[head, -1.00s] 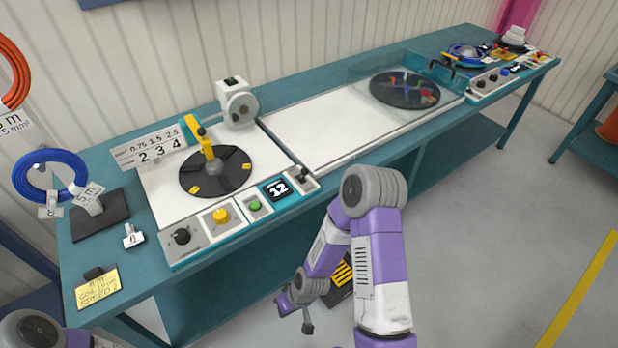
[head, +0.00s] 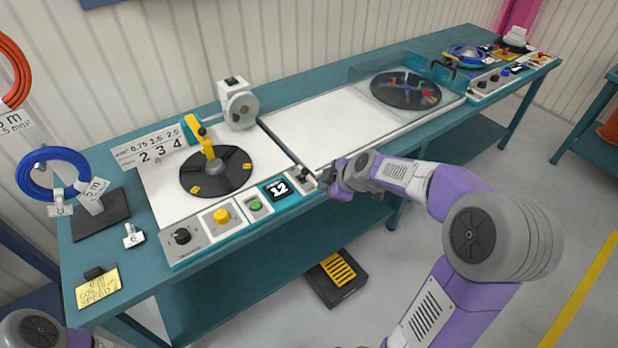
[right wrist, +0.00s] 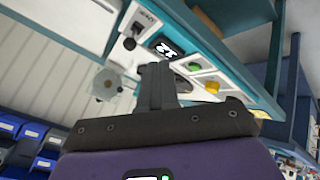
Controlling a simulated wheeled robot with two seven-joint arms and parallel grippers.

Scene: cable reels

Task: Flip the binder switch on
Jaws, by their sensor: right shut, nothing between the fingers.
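The binder switch (head: 303,173) is a small dark lever on a white plate at the right end of the control panel, just right of the display reading 12 (head: 278,189). In the right wrist view the switch (right wrist: 131,41) sits beside the display, near printed lettering. I cannot tell from its tilt whether it is on or off. My right gripper (head: 328,180) is at the front edge of the bench, close to the right of the switch. Its fingers (right wrist: 157,67) are shut and empty, apart from the switch in the right wrist view. My left gripper is out of view.
A green button (head: 255,206), a yellow button (head: 221,215) and a black knob (head: 182,236) line the panel. Behind them is a black turntable (head: 222,178) with a yellow arm. A black and yellow pedal (head: 338,278) lies on the floor.

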